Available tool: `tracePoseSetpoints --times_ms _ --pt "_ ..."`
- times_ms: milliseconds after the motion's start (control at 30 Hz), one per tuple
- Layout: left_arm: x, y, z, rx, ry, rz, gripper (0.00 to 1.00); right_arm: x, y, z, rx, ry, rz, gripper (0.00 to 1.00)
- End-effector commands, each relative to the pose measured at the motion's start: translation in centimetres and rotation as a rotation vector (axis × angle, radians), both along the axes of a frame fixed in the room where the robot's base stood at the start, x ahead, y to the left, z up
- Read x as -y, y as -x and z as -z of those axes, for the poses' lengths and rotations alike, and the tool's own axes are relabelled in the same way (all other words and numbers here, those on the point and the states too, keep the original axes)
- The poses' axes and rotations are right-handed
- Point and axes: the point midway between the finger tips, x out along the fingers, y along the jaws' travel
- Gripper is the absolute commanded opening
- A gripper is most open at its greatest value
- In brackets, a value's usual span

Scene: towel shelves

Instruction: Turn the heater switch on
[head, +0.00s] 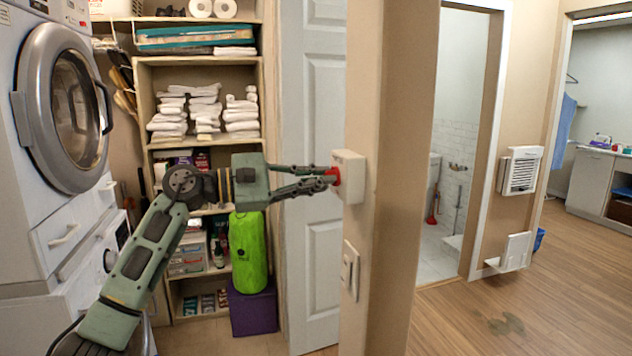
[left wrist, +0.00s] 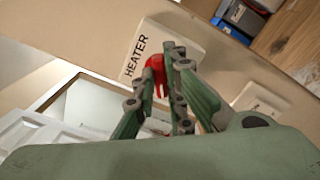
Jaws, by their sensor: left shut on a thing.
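The heater switch is a white box (head: 349,176) on the end of the beige wall. It shows in the left wrist view (left wrist: 190,32) with the label HEATER. Its red knob (head: 333,176) sticks out toward the left; in the left wrist view the red knob (left wrist: 155,66) is between my fingers. My left gripper (head: 328,177) reaches in from the left and is shut on the red knob, with its fingertips at the box. The fingers hide part of the knob, so its exact setting is hard to tell. My right gripper is not in view.
A second white switch plate (head: 350,270) is lower on the same wall. A white door (head: 312,130) stands behind my gripper. Shelves with towels (head: 203,112) and a washer (head: 62,105) are at left. Wooden floor (head: 480,315) is clear at right.

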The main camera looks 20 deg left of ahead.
Motion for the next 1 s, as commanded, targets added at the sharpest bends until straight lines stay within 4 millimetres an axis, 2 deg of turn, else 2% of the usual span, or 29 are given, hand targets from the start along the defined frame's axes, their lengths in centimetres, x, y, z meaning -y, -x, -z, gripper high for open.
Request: tracePoseSetpoints --times_ms 700,1000 --pt "0.0 0.0 0.0 -0.560 0.373 0.000 0.00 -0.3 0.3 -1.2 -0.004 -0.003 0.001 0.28" --pt "0.0 0.0 0.0 -0.733 0.492 -0.001 0.00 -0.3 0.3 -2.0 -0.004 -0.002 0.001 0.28"
